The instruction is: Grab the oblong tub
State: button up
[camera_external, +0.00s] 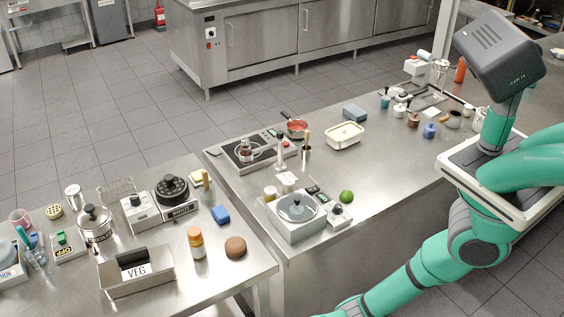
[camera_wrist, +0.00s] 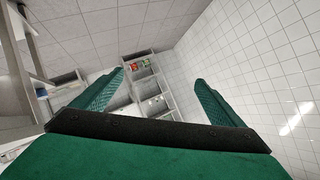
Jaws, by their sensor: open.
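A pale cream oblong tub (camera_external: 345,134) stands on the steel counter in the external view, right of the red-topped pan. It looks open at the top; I cannot make out anything in it. My gripper (camera_wrist: 158,82) shows in the wrist view with its two green fingers spread wide apart and nothing between them. The wrist view looks towards a tiled wall and a shelf, and the tub is not in it. In the external view my green arm is at the right edge, and my gripper cannot be made out there.
A blue-grey box (camera_external: 355,113) stands just behind the tub. A red pan (camera_external: 295,128) and hotplate (camera_external: 257,149) are to its left. Bare counter lies right of the tub.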

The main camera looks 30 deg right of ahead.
jog(key=w+a+t+h, duration=0.1)
jog(key=w+a+t, duration=0.1)
jog(key=w, duration=1.1)
jog(key=t+h, duration=0.5)
send_near(138, 265)
jog(key=shift+w+a+f+m, duration=0.1)
jog(key=shift+a+f+m, duration=0.2)
jog(key=shift+a+f, duration=0.35)
jog(key=x, duration=0.4)
jog(key=shift+f, duration=0.2)
jog(key=shift+d+x, duration=0.15)
jog(key=shift+x, duration=1.4)
jog(key=shift+d+x, duration=0.15)
jog(key=shift+x, duration=1.45)
jog(key=shift+f, duration=0.1)
jog(key=shift+c, duration=0.7)
